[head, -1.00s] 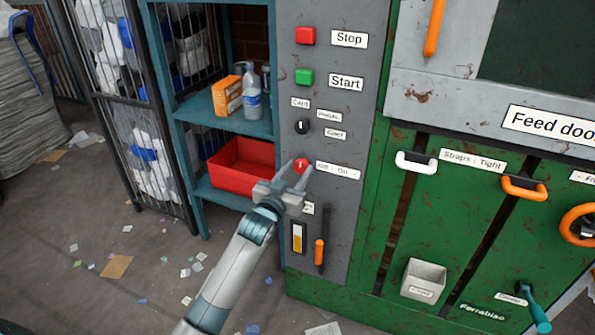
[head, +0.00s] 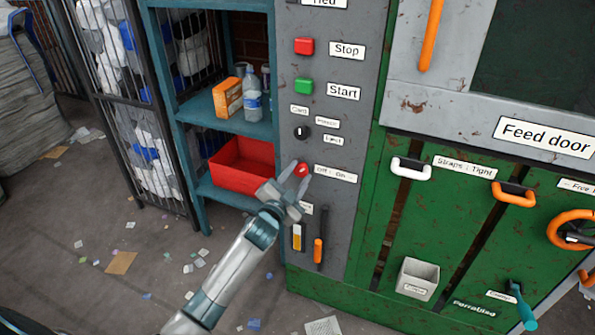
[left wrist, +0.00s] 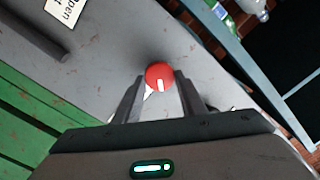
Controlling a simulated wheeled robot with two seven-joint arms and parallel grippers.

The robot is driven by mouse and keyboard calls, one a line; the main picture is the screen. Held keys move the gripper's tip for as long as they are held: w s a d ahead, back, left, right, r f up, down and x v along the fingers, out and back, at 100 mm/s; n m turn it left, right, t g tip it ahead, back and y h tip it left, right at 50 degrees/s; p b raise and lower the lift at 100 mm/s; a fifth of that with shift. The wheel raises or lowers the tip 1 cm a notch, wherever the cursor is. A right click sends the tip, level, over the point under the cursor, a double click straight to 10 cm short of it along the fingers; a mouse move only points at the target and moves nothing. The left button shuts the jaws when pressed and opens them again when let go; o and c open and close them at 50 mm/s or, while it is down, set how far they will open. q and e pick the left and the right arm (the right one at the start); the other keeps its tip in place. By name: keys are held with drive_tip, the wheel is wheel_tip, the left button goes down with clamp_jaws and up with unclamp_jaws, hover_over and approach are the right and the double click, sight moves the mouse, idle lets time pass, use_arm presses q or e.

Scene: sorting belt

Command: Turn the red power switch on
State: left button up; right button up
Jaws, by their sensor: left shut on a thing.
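The red power switch (head: 301,170) is a round red knob on the grey control panel (head: 345,125), beside a label reading "Off - On". In the left wrist view the knob (left wrist: 160,76) shows a white pointer mark and sits between the fingertips. My left gripper (head: 294,178) is shut on the knob, one finger on each side of it. In the left wrist view the fingers (left wrist: 160,84) reach up to the knob's sides. My right gripper is not in view.
A red Stop button (head: 304,46), a green Start button (head: 303,86) and a black selector knob (head: 301,132) are above the switch. An orange lever (head: 318,251) is below. A blue shelf (head: 240,125) with a red bin (head: 243,163) stands left.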

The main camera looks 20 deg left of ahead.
use_arm(q)
drive_tip(key=m+p, duration=0.1)
drive_tip(key=m, duration=0.3)
drive_tip(key=shift+m, duration=0.3)
drive_tip(key=m, duration=0.2)
drive_tip(key=m+p, duration=0.1)
drive_tip(key=m, duration=0.2)
drive_tip(key=shift+d+f, duration=0.1)
drive_tip(key=shift+f, duration=0.1)
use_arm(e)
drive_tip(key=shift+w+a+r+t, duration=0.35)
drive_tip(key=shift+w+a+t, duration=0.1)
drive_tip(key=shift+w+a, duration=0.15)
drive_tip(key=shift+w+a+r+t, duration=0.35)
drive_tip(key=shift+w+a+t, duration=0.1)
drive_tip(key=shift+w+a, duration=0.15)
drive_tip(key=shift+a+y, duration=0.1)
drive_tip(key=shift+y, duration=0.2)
use_arm(q)
drive_tip(key=o, duration=1)
drive_tip(key=shift+s, duration=0.15)
drive_tip(key=s+b, duration=0.1)
drive_tip(key=s, duration=1.6)
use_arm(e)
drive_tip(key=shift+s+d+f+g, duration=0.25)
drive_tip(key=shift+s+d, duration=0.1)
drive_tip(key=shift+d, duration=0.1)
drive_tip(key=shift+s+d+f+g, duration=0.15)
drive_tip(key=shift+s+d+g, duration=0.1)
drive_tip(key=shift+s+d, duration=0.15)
